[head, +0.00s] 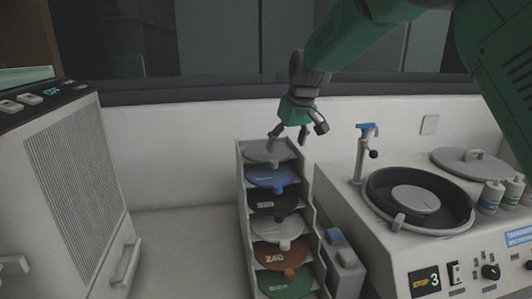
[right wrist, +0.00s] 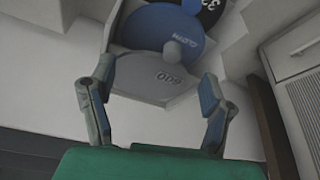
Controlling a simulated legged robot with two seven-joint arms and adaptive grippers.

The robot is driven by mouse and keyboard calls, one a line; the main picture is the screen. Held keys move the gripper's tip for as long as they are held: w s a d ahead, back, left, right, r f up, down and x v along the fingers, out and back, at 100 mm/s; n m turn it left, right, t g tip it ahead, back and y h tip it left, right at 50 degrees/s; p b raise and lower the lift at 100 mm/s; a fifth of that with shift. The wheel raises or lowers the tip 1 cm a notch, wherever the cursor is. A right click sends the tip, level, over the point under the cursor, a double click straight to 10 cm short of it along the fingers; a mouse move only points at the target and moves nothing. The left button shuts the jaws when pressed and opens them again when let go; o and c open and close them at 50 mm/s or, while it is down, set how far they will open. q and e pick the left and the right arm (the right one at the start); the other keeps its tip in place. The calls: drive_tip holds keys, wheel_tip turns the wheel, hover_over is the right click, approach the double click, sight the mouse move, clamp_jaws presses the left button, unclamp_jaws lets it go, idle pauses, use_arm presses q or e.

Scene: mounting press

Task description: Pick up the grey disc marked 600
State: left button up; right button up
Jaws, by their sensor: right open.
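The grey disc marked 600 (head: 268,151) lies in the top slot of a white slotted rack (head: 247,215). In the right wrist view the grey disc (right wrist: 150,80) shows its 600 marking and a round knob near its edge. My right gripper (head: 296,138) is open just above the rack's top. In the right wrist view the right gripper's two fingers (right wrist: 158,112) stand wide apart on either side of the disc's near part, with nothing between them clearly gripped. My left gripper is not in view.
Below the grey disc are a blue disc (head: 272,176), a black disc (head: 274,202), a light disc (head: 278,228), a brown disc (head: 281,255) and a green disc (head: 285,283). A polishing machine (head: 375,235) stands close on the right. A white cabinet (head: 70,180) stands left.

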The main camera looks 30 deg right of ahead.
drive_tip(key=x, duration=0.2)
drive_tip(key=p+x, duration=0.1)
drive_tip(key=x, duration=0.4)
drive_tip(key=shift+w+a+r, duration=0.1)
drive_tip(key=shift+w+a, duration=0.1)
drive_tip(key=shift+w, duration=0.15)
drive_tip(key=shift+s+r, duration=0.1)
drive_tip(key=shift+s, duration=0.05)
drive_tip(key=c, duration=0.3)
clamp_jaws()
